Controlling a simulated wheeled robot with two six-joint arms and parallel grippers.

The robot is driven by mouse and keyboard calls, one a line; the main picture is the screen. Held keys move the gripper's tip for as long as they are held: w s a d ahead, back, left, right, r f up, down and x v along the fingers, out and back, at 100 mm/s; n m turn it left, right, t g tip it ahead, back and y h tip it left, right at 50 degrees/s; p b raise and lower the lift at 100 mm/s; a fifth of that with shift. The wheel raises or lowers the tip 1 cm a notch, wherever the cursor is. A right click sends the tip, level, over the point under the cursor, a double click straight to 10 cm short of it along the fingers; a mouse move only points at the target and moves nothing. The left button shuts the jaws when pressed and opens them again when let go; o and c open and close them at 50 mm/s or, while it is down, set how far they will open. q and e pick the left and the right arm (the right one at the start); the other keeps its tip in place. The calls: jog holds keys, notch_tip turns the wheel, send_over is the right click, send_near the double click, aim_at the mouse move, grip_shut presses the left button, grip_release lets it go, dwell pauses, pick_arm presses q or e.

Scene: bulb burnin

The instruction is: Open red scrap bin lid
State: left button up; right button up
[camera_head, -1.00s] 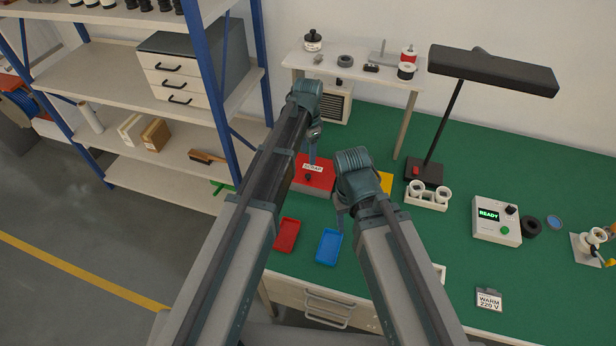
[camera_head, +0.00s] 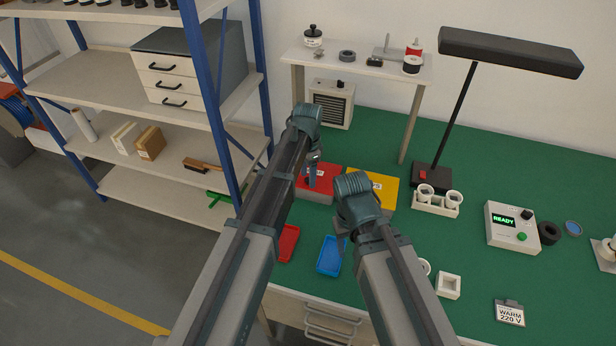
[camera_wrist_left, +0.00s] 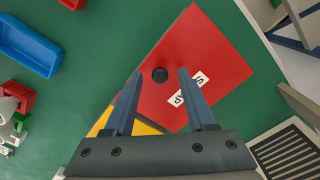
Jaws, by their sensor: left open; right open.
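The red scrap bin (camera_head: 328,182) stands on the green bench, its flat lid closed, with a white label and a black knob. In the left wrist view, the red lid (camera_wrist_left: 215,55) fills the middle, and the black knob (camera_wrist_left: 160,74) shows between the fingertips. My left gripper (camera_head: 312,182) points down at the lid, open; whether the fingers are level with the knob I cannot tell. Its fingers also show in the left wrist view (camera_wrist_left: 160,78). My right gripper (camera_head: 341,240) is open to the right, above the bench, its fingers mostly hidden by its wrist.
A yellow bin (camera_head: 388,193) stands right of the red one. A red tray (camera_head: 288,243) and a blue tray (camera_head: 330,256) lie in front. A lamp base (camera_head: 431,177) and a white twin holder (camera_head: 436,205) stand further right. A shelf post (camera_head: 213,110) rises close on the left.

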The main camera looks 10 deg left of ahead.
pick_arm(q)
grip_shut()
dwell(1.3)
